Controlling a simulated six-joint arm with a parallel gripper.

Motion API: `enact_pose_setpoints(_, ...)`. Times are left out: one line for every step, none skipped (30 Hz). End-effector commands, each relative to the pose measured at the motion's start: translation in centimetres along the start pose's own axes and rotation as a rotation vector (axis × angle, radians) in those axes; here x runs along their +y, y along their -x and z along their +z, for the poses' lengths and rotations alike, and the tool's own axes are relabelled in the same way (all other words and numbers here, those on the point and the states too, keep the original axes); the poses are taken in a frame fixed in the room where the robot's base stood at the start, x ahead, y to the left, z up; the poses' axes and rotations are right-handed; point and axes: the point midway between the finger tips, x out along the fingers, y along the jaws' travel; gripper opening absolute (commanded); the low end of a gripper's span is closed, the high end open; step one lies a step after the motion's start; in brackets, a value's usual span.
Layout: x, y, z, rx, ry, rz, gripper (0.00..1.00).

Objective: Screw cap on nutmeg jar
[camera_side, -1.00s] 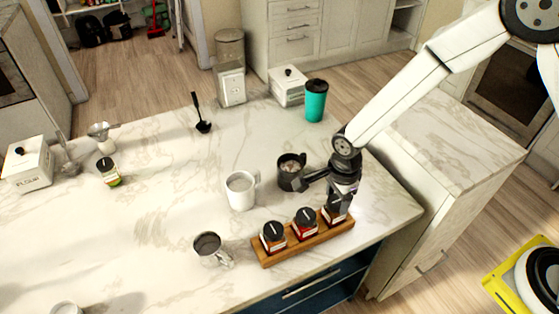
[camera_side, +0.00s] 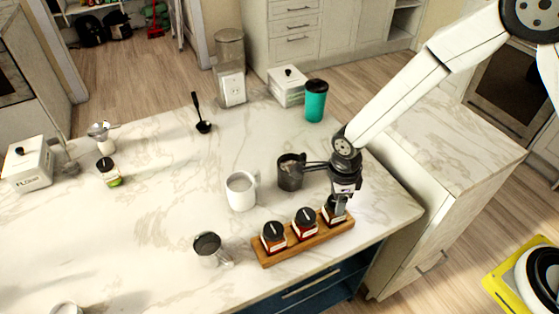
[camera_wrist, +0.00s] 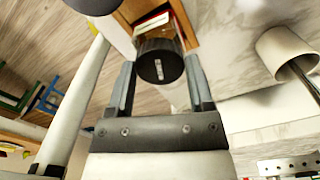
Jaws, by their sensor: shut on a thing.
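A wooden rack (camera_side: 290,247) near the counter's front edge holds three small jars with black caps and reddish labels. My gripper (camera_side: 339,212) points down at the right-hand jar in the rack. In the wrist view, my gripper's two fingers (camera_wrist: 160,66) are shut on a round black cap (camera_wrist: 159,69) with a short pale mark on top. Under the cap is a jar (camera_wrist: 152,22) with a red and white label. The label is too small to read, so I cannot tell whether it says nutmeg. The cap sits at the jar's mouth; its thread is hidden.
The left jar (camera_side: 274,236) and middle jar (camera_side: 305,224) stand close beside the held one.

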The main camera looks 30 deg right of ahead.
Motion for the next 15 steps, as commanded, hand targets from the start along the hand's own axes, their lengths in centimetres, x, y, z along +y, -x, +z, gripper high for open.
enact_pose_setpoints(-0.03,0.02,0.01,-0.001,-0.005,-0.001,0.08)
enact_pose_setpoints(-0.03,0.02,0.01,-0.001,-0.01,-0.001,0.08)
enact_pose_setpoints(-0.03,0.02,0.01,-0.001,-0.021,-0.001,0.08)
enact_pose_setpoints(-0.03,0.02,0.01,-0.001,-0.032,-0.001,0.08)
enact_pose_setpoints(-0.03,0.02,0.01,-0.001,-0.047,-0.001,0.08)
enact_pose_setpoints(-0.03,0.01,0.01,-0.001,-0.069,-0.001,0.08)
enact_pose_setpoints(-0.03,0.01,0.01,-0.001,-0.09,-0.001,0.08)
enact_pose_setpoints(-0.03,0.01,0.01,-0.001,-0.111,-0.001,0.08)
enact_pose_setpoints(-0.03,0.0,0.01,-0.001,-0.142,-0.001,0.08)
enact_pose_setpoints(-0.03,0.0,0.01,-0.001,-0.166,-0.001,0.08)
enact_pose_setpoints(-0.03,-0.01,0.01,-0.001,-0.19,-0.001,0.08)
enact_pose_setpoints(-0.02,-0.01,0.01,-0.001,-0.222,-0.001,0.08)
enact_pose_setpoints(-0.02,-0.02,0.01,-0.001,-0.247,-0.001,0.08)
enact_pose_setpoints(-0.03,-0.02,0.01,-0.001,-0.27,-0.001,0.08)
enact_pose_setpoints(-0.02,-0.03,0.01,-0.001,-0.301,-0.001,0.08)
